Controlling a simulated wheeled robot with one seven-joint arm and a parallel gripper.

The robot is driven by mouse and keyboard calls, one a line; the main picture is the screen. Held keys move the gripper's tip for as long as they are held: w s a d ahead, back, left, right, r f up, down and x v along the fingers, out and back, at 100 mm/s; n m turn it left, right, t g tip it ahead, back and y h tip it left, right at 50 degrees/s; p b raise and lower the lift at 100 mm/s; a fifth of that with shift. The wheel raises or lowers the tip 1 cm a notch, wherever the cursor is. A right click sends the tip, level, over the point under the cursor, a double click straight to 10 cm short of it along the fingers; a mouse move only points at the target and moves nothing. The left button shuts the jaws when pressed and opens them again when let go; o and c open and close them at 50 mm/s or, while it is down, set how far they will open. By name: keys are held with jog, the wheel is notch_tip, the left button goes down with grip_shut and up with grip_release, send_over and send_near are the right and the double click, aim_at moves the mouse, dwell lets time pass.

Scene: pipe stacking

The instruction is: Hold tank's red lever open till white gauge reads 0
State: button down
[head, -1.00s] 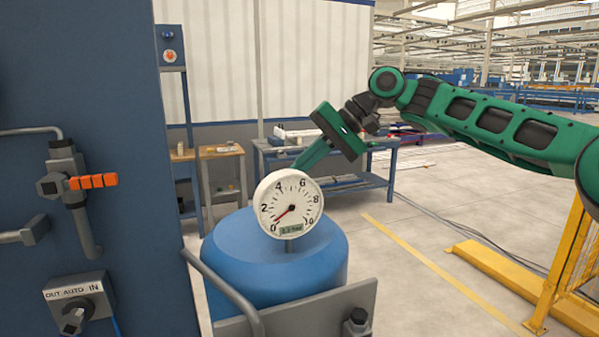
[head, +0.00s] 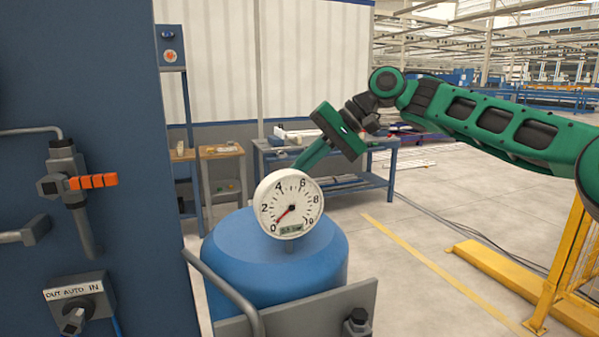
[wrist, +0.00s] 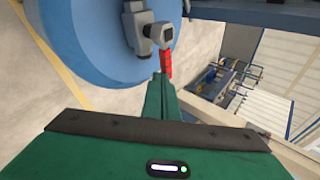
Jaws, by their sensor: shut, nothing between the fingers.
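The white gauge (head: 290,205) stands on top of the blue tank (head: 232,245). Its needle points to the lower left, just above the 0 mark; the small digital readout is too blurred to read surely. My gripper (head: 300,163) reaches down behind the gauge, its tips hidden there in the head view. In the wrist view my gripper (wrist: 160,88) is shut, with its fingertips right at the red lever (wrist: 166,64) on a grey valve at the side of the tank (wrist: 95,45). The tips seem to press against the lever, which is not between the fingers.
A blue panel (head: 100,200) on the left carries a valve with an orange handle (head: 93,181) and a selector knob (head: 78,318). A grey rail stands before the tank. A workbench (head: 375,180) stands behind; a yellow barrier (head: 565,260) is at right.

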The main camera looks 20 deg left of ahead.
jog(key=shift+s+f, duration=0.1)
jog(key=shift+s, duration=0.05)
dwell(0.3)
jog(key=v, duration=1.1)
jog(key=shift+w, duration=0.2)
